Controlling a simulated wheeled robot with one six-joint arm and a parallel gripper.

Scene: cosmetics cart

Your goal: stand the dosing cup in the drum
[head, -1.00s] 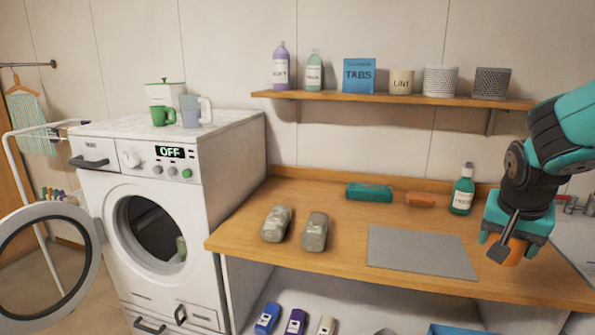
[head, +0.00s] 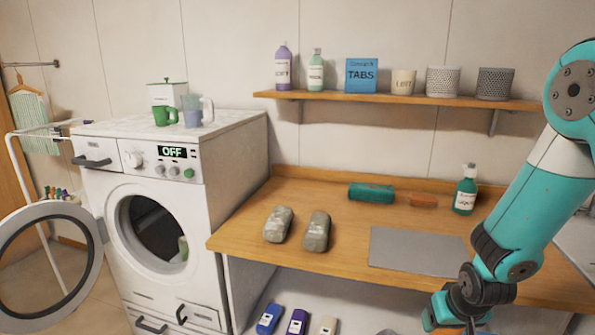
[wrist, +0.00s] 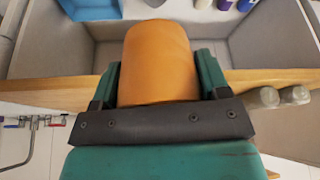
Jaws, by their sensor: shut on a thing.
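My gripper (wrist: 160,78) is shut on an orange cylinder (wrist: 158,55), its teal fingers on either side. I cannot tell for sure that this is the dosing cup. In the head view my gripper (head: 455,316) is at the bottom edge, in front of the counter, and its load is out of sight. The drum (head: 153,230) is in the white washing machine at left, its round door (head: 88,263) swung open. A small pale green thing (head: 183,247) shows inside the drum opening.
Floor before the counter is mostly out of view.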

